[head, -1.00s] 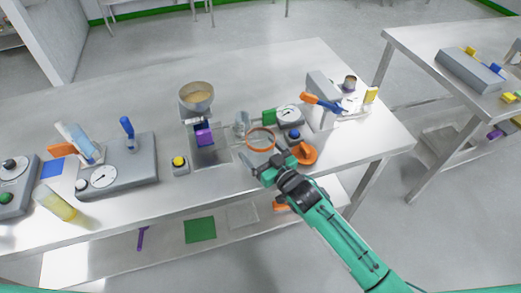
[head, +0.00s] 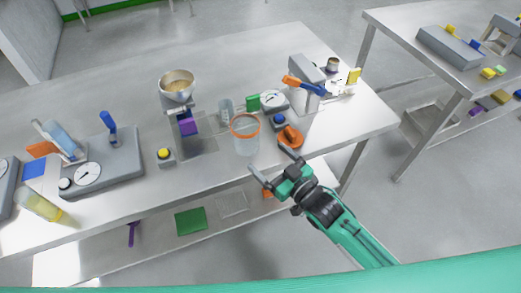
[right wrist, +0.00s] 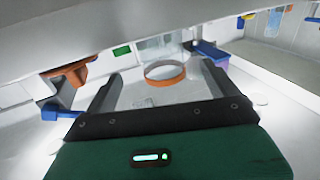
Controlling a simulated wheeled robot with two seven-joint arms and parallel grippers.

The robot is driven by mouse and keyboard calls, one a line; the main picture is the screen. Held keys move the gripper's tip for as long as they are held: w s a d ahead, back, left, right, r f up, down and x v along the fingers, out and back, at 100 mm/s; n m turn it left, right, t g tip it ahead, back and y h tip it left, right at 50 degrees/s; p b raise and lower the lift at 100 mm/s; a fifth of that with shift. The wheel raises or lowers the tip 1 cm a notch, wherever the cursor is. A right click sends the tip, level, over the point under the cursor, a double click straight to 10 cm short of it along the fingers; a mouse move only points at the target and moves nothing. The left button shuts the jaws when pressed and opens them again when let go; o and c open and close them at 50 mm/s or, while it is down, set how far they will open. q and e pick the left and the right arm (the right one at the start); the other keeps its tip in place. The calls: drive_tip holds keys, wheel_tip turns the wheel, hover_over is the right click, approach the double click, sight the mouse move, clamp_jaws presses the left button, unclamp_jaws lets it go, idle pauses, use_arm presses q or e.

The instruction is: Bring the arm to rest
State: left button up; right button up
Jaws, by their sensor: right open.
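My right gripper (head: 271,160) is open with nothing between its fingers. In the head view it is over the table's front edge, in front and to the right of a clear container with an orange rim (head: 246,136). The container stands upright on the table, apart from the fingers. In the right wrist view the orange rim (right wrist: 165,80) shows beyond the two spread fingers. My left gripper is not in view.
The steel table (head: 110,215) holds a funnel device (head: 177,84), a yellow button box (head: 165,157), a grey dial unit (head: 105,165), an orange item (head: 291,137) and a yellow bottle (head: 40,204). A second table (head: 395,30) stands at right. Floor between the tables is open.

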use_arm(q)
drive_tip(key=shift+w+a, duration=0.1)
use_arm(e)
drive_tip(key=shift+s+d, duration=0.35)
drive_tip(key=shift+s, duration=0.15)
